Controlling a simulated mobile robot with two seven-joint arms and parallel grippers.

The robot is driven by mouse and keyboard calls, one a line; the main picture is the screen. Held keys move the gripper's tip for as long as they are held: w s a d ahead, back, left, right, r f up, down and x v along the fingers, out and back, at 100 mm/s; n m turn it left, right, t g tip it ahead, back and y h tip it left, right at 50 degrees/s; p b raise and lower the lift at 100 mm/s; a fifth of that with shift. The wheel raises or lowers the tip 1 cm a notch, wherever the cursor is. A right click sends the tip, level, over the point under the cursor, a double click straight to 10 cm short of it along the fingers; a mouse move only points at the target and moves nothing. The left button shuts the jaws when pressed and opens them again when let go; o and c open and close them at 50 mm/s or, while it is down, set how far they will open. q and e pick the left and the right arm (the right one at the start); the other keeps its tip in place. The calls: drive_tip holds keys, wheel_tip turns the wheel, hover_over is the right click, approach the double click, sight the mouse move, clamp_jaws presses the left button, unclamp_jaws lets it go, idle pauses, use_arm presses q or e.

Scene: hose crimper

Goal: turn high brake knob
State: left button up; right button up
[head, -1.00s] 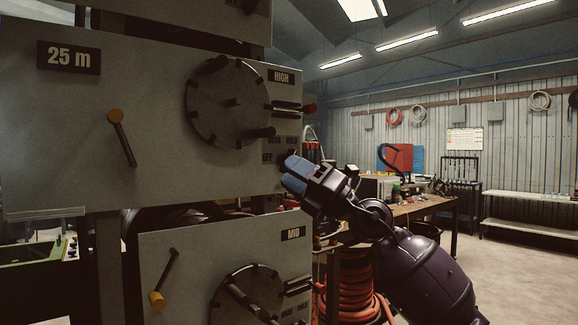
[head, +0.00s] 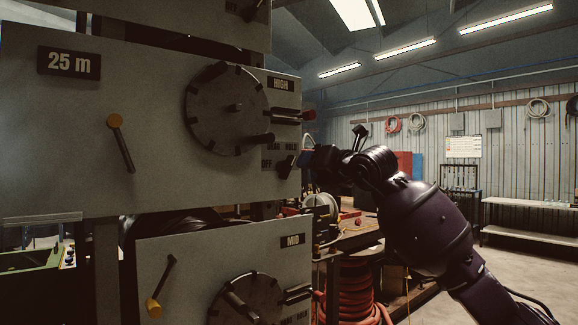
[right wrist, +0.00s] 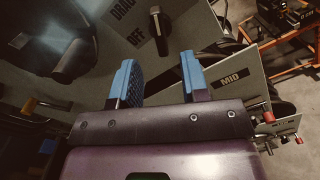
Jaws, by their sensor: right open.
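The HIGH brake knob (head: 286,166) is a small dark knob low on the right side of the upper grey panel (head: 70,130), beside the OFF label. In the right wrist view the knob (right wrist: 160,32) is a black lever-like piece near the DRAG and OFF lettering. My right gripper (head: 308,160) is just right of the knob at the panel's edge. In the right wrist view its two blue fingers (right wrist: 157,80) are spread apart and empty. The knob appears beyond the fingertips, in line with the gap, with no visible contact. My left gripper is out of view.
A large dark dial (head: 228,108) with a protruding handle and a red-tipped lever (head: 308,114) sit above the knob. A yellow-ended lever (head: 122,143) is at left. The MID panel (head: 180,265) lies below. A workbench (head: 350,235) stands behind my right arm.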

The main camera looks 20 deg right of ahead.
sight(291, 165)
drive_tip(key=p+x, duration=0.1)
drive_tip(key=x, duration=0.8)
drive_tip(key=shift+s, duration=0.1)
drive_tip(key=shift+c, duration=0.4)
drive_tip(key=c, duration=0.5)
